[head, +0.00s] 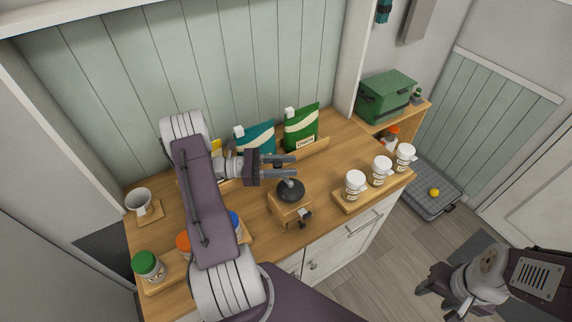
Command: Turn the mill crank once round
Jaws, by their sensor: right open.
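The mill (291,207) is a wooden box with a dark dome on top and a dark knob at its front. It stands on the wooden counter. A short grey piece, perhaps part of the crank, shows on top of the dome; the crank's full shape is hard to make out. My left gripper (294,166) is just above and behind the dome, its two grey fingers apart with nothing visible between them. The nearer finger overlaps the area just above the grey piece, so contact cannot be told. My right gripper (428,286) is open and empty, low at the right over the floor.
Three white-lidded cups (355,186) stand on a board right of the mill. Teal (257,139) and green (301,129) bags stand behind. A green box (386,96) sits back right.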

